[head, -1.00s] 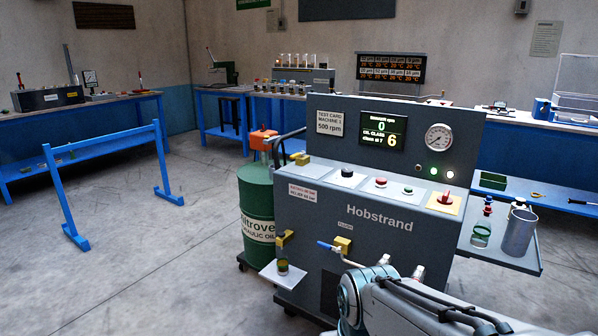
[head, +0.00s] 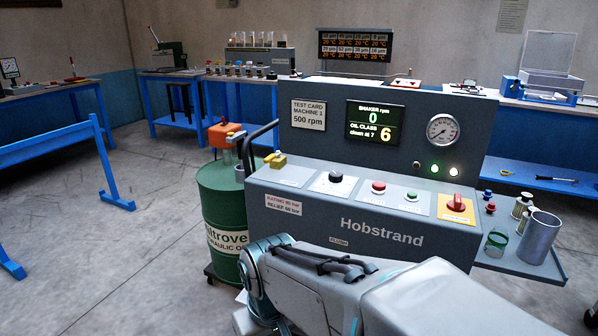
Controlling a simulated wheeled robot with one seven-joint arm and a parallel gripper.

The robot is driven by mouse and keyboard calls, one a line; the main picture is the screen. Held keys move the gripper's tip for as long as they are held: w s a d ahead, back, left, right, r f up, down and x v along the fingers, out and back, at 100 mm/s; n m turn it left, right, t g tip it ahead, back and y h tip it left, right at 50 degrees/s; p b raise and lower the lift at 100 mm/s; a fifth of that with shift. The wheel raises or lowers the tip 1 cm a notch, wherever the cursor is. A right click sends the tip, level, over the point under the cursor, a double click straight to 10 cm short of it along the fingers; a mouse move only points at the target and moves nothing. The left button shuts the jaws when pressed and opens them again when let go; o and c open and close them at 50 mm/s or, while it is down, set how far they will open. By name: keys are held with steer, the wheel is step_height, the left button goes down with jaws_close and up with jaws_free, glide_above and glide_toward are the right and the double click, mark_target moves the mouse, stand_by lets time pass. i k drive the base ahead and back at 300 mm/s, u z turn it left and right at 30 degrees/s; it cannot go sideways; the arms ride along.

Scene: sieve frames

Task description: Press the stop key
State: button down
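The grey Hobstrand machine (head: 285,212) stands in front of me in the head view. Its sloped panel holds a red push button (head: 378,187) on a pale plate. To its right is a green push button (head: 412,195). To its left is a black knob (head: 336,177). A red rotary switch (head: 456,203) sits on a yellow plate at the right end. The small lettering on the key plates is too small to read, so I cannot read which is marked stop. My arm crosses the bottom of the view, in front of the machine. My gripper is not in view.
The display (head: 375,124) shows shaker rpm 0 and oil class 6, clean at 7. A gauge (head: 442,130) and lit lamps are beside it. A green drum (head: 222,215) stands left. A side shelf (head: 525,262) holds a metal cup (head: 539,238) and bottles. Open floor lies left.

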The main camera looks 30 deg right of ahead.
mark_target(379, 186)
steer(key=z, duration=0.55)
steer(key=i, duration=0.95)
steer(key=z, duration=0.7)
